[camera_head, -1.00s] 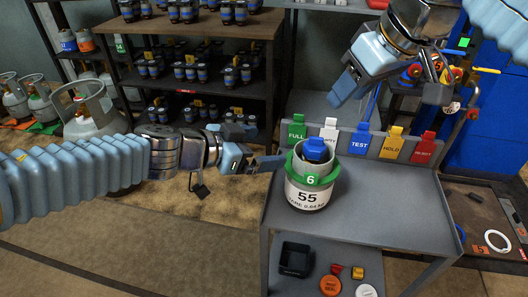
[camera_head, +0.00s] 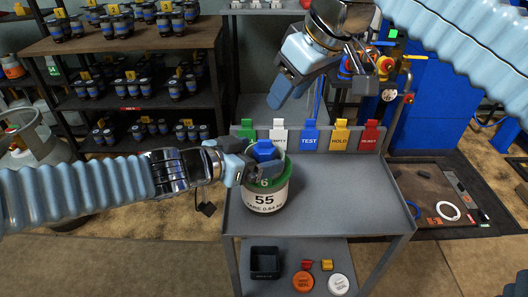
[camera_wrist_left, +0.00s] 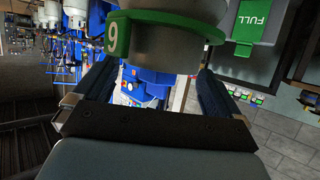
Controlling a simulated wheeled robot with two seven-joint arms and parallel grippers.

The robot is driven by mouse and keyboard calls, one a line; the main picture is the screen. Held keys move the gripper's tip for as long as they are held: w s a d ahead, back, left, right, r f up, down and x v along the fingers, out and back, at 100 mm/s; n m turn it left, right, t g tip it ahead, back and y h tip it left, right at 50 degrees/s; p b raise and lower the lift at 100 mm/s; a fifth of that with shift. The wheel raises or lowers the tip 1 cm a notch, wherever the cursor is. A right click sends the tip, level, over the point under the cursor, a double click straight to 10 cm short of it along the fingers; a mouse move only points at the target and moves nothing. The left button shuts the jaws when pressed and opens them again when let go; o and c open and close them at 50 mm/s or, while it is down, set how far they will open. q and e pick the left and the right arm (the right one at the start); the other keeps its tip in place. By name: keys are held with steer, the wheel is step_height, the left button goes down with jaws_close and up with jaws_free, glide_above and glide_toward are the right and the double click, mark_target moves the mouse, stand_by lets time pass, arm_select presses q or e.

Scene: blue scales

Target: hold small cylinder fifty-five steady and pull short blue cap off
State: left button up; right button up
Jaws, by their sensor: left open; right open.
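The small cylinder 55 (camera_head: 264,197) stands upright at the left side of the grey table, with a white label and a green collar (camera_head: 273,183) marked 6. Its short blue cap (camera_head: 264,150) sits on top. My left gripper (camera_head: 246,165) is open at the cylinder's upper left; in the head view its fingers overlap the collar. My right gripper (camera_head: 278,100) is open and empty, above and behind the cylinder.
Coloured tags (camera_head: 310,135) stand along the table's (camera_head: 340,200) back edge. The table's right side is clear. A black tray (camera_head: 265,262), an orange disc (camera_head: 303,281) and a white disc (camera_head: 339,284) lie on the lower shelf. Racks of small cylinders stand behind left.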

arm_select(q)
steer(key=shift+x, duration=1.6)
steer(key=c, duration=1.2)
arm_select(e)
steer(key=shift+c, duration=0.8)
arm_select(q)
steer(key=shift+r, duration=0.1)
arm_select(e)
steer(key=n+g+h, duration=0.1)
steer(key=n+g, duration=0.3)
steer(key=n, duration=0.5)
glide_toward(267, 140)
steer(key=x, duration=0.9)
